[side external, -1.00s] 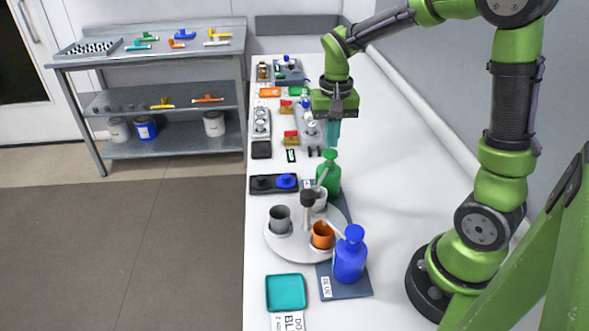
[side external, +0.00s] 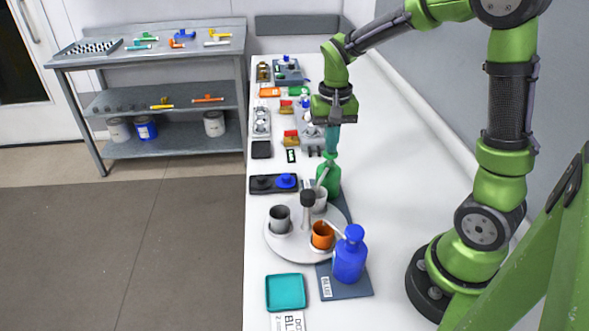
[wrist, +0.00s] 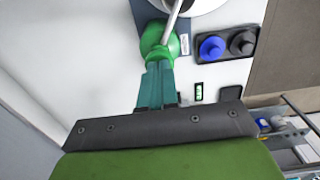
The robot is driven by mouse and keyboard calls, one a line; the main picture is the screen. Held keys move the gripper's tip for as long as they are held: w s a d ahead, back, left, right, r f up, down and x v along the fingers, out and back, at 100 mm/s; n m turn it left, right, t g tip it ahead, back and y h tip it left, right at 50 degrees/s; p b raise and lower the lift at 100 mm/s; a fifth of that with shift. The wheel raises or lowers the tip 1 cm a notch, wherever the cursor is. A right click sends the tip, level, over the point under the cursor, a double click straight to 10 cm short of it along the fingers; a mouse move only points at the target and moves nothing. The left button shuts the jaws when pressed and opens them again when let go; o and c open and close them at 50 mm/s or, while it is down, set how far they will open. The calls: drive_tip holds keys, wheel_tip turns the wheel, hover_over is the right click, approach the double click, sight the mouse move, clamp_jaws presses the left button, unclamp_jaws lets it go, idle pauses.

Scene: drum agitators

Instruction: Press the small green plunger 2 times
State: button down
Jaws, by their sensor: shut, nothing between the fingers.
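My gripper (side external: 331,154) points down with teal fingers shut and empty. The fingertips are right at the plunger head and largely hide it; whether it is pushed down I cannot tell.
A blue pump bottle (side external: 350,257) stands at the front right. Grey (side external: 279,219) and orange (side external: 321,236) cups sit on the turntable. A black tray with blue and black knobs (side external: 273,185) is left of the green bottle. A teal tray (side external: 286,292) lies in front.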

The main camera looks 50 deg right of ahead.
drive_tip(key=shift+f, duration=1)
drive_tip(key=shift+r, duration=1)
drive_tip(key=shift+f, duration=0.95)
drive_tip(key=shift+r, duration=0.95)
